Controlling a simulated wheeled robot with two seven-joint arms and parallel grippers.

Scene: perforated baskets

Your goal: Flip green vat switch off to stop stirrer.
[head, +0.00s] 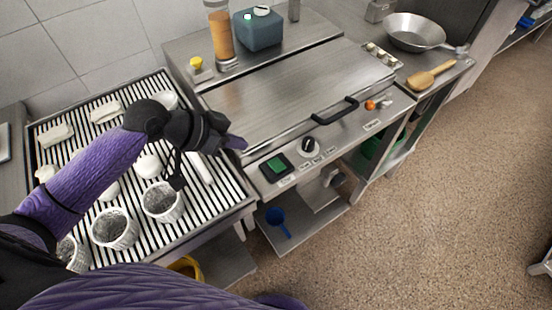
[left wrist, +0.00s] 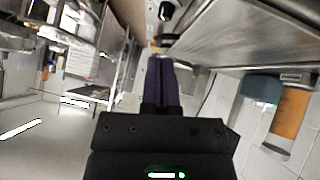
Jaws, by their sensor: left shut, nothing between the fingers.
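The green switch (head: 275,164) sits in a black frame at the left end of the vat's front panel in the head view. The steel vat (head: 290,95) has a closed flat lid with a black handle. A black knob (head: 310,145) is on the panel just right of the switch. My left gripper (head: 238,144) is shut and empty, above the vat's front left corner, up and left of the switch and apart from it. In the left wrist view its purple fingers (left wrist: 160,85) are together. My right gripper is not in view.
A slatted drain table (head: 225,205) with perforated baskets (head: 162,202) and white pieces is at left. An orange bottle (head: 219,35) and a blue-grey canister (head: 258,30) stand behind the vat.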

